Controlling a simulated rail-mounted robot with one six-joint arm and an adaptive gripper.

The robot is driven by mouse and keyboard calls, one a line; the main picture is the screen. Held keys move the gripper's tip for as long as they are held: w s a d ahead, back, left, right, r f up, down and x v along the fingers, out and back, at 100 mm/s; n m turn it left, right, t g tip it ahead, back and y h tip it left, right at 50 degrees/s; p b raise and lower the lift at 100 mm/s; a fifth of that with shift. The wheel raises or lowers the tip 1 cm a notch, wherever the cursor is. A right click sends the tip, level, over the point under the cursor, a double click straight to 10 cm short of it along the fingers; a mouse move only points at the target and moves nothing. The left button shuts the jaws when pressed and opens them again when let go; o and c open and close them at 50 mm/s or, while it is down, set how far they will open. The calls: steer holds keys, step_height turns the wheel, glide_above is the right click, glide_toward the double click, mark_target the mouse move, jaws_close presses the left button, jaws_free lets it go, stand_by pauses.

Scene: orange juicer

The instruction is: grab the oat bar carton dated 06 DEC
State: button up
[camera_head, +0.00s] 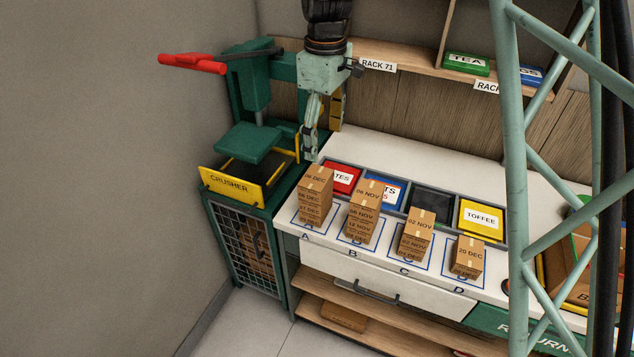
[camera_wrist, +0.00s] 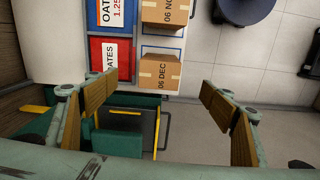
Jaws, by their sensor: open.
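The carton dated 06 DEC (camera_head: 315,177) is a brown box on top of the stack at spot A, the leftmost stack on the white counter. My gripper (camera_head: 323,128) is open and empty, above and behind stack A near the crusher. In the wrist view its wooden-faced fingers (camera_wrist: 158,90) are spread wide, apart from the carton. The lower cartons of stack A are partly hidden.
Stacks B (camera_head: 367,192), C (camera_head: 421,222) and D (camera_head: 469,252) stand to the right. Behind them are a red bin (camera_head: 342,178) and a yellow TOFFEE bin (camera_head: 483,219). The green crusher (camera_head: 245,140) stands left of the counter. A shelf marked RACK 71 (camera_head: 378,65) is behind.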

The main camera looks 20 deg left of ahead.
mark_target(316, 177)
steer(key=shift+w+a+f+n, duration=0.15)
steer(key=shift+a+f, duration=0.25)
steer(key=shift+a, duration=0.15)
steer(key=shift+w+a+f+n, duration=0.1)
steer(key=shift+a+f+n, duration=0.05)
steer(key=shift+a+f, duration=0.3)
steer(key=shift+f, duration=4.2)
steer(key=shift+a+f+p, duration=0.15)
steer(key=shift+f+p, duration=0.2)
steer(key=shift+f, duration=2.25)
steer(key=c, duration=1.1)
